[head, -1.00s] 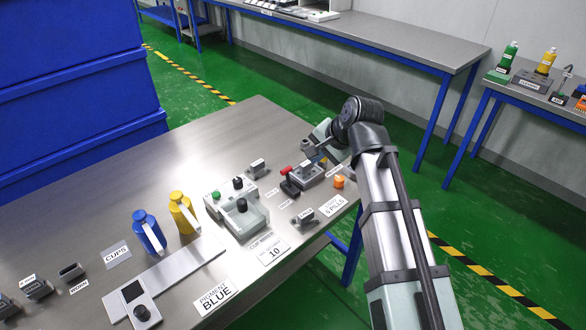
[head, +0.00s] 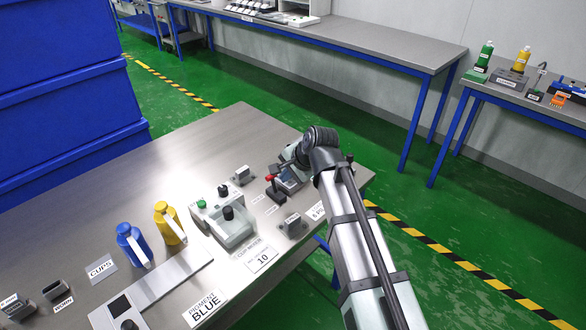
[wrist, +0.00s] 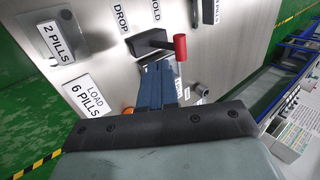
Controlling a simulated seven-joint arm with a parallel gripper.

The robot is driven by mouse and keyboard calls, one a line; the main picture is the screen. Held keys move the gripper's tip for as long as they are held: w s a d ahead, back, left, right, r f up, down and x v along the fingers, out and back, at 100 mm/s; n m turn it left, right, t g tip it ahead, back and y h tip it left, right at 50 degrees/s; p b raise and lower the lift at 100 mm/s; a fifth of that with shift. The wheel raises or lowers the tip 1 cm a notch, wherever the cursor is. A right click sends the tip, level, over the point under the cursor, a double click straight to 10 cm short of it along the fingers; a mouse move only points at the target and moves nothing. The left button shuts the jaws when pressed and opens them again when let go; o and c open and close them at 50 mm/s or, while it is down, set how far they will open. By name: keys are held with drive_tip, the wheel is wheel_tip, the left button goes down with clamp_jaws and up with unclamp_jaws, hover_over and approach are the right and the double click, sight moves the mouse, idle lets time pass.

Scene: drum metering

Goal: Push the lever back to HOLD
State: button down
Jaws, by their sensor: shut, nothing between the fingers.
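The lever has a red knob (head: 269,178) on a dark block (head: 276,191) near the table's right end. In the wrist view its red knob (wrist: 180,47) stands up beside the black block (wrist: 150,41). The DROP label (wrist: 121,17) and the HOLD label (wrist: 156,11) lie on the table beside the block. I cannot tell for sure which label the lever leans toward. My gripper (wrist: 158,72) is shut and empty, its blue-grey fingers close to the block and knob. Whether they touch is unclear. In the head view the wrist partly hides the fingers.
A grey cup mixer (head: 228,222) and a small labelled block (head: 292,224) stand near the lever. Blue (head: 132,244) and yellow (head: 170,225) bottles stand farther left.

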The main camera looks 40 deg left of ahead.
sight(273, 177)
drive_tip(key=shift+a+f, duration=0.55)
drive_tip(key=shift+a, duration=0.4)
drive_tip(key=shift+a+f, duration=0.5)
drive_tip(key=shift+a, duration=0.4)
drive_tip(key=shift+a, duration=0.1)
drive_tip(key=shift+a+f, duration=0.1)
drive_tip(key=shift+a, duration=0.9)
drive_tip(key=shift+d+f, duration=0.2)
drive_tip(key=shift+d, duration=0.65)
drive_tip(key=shift+d+r, duration=0.3)
drive_tip(key=shift+d, duration=0.15)
drive_tip(key=v, duration=1.2)
drive_tip(key=shift+r, duration=0.35)
